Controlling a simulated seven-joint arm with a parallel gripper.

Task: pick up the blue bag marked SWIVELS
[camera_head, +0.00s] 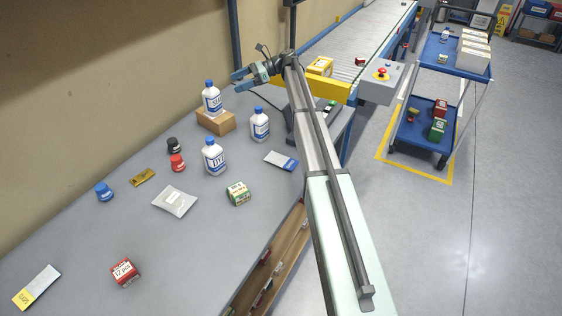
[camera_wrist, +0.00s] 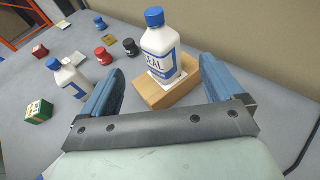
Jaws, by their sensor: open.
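A flat blue and white packet (camera_head: 281,160) lies on the grey bench near its right edge in the head view; its print is too small to read. It is the only mainly blue bag I can make out, and I do not see it in the wrist view. My gripper (camera_head: 239,81) is open and empty above the far part of the bench, up and left of the packet and well apart from it. In the wrist view its two blue fingers (camera_wrist: 162,70) stand wide, with a white bottle (camera_wrist: 162,48) on a cardboard box (camera_wrist: 165,91) beyond them.
Two more white bottles (camera_head: 260,125) (camera_head: 214,157) stand left of the packet. A green and white box (camera_head: 238,193), grey bag (camera_head: 174,202), gold packet (camera_head: 142,177), small jars (camera_head: 177,162) and a red box (camera_head: 125,272) are spread nearer. Bare bench surrounds the packet.

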